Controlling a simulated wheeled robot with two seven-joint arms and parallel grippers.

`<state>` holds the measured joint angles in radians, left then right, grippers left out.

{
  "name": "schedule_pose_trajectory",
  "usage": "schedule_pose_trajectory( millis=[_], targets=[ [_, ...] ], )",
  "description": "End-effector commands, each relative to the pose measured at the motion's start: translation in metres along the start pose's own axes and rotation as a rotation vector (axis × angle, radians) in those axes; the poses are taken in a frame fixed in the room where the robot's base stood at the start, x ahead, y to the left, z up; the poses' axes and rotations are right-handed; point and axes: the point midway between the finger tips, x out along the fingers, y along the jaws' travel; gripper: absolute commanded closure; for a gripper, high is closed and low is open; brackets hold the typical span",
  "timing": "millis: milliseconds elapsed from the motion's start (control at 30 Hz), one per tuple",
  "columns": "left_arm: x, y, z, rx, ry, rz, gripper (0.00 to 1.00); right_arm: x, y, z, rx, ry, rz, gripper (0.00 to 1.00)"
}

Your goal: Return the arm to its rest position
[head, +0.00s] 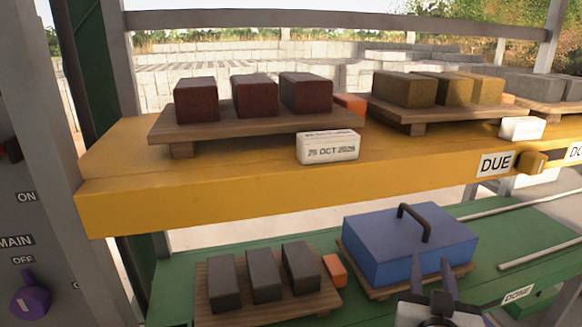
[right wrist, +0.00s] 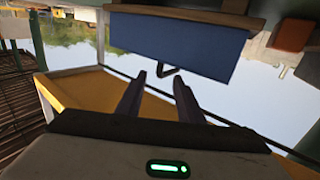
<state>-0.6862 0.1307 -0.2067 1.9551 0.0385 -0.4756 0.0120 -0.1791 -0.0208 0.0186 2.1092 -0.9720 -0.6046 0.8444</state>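My right gripper (head: 433,263) is in front of the blue box-shaped cover (head: 385,245) on the lower green shelf. Its two dark fingers are spread, with nothing between them. The cover's black handle (head: 414,222) stands on its top, above and beyond the fingertips in the head view. In the right wrist view the open fingers (right wrist: 160,78) point toward the blue cover (right wrist: 180,42) and its handle (right wrist: 167,71), apart from them. My left gripper is in neither view.
A wooden pallet (head: 285,306) with dark grey blocks (head: 265,279) lies left of the cover. Above runs a yellow shelf (head: 220,190) with pallets of red blocks (head: 254,96) and tan blocks (head: 404,90). A control panel (head: 28,220) stands at far left.

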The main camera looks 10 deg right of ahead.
Motion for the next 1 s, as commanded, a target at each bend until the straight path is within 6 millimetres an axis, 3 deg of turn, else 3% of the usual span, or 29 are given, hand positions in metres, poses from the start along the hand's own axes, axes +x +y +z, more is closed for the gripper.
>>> schedule_pose_trajectory(
  millis=[67,167,300,400,600,867,1000],
  targets=[
    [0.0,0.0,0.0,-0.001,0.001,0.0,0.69,-0.008,0.005,0.015,-0.012,-0.061,0.008,0.66],
    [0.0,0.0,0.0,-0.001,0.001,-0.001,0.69,-0.033,0.015,0.055,-0.051,-0.238,0.01,0.66],
    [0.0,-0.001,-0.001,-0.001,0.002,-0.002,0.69,-0.096,0.016,0.122,-0.154,-0.573,-0.077,0.66],
    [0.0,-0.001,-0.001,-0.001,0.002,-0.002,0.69,-0.138,0.011,0.151,-0.221,-0.745,-0.167,0.66],
    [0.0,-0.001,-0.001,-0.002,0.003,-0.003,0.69,-0.208,0.003,0.182,-0.327,-0.976,-0.346,0.66],
    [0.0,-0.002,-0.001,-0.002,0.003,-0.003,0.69,-0.288,-0.001,0.198,-0.444,-1.184,-0.585,0.66],
    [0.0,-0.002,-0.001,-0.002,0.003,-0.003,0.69,-0.276,-0.017,0.217,-0.414,-1.121,-0.603,0.66]
  ],
)
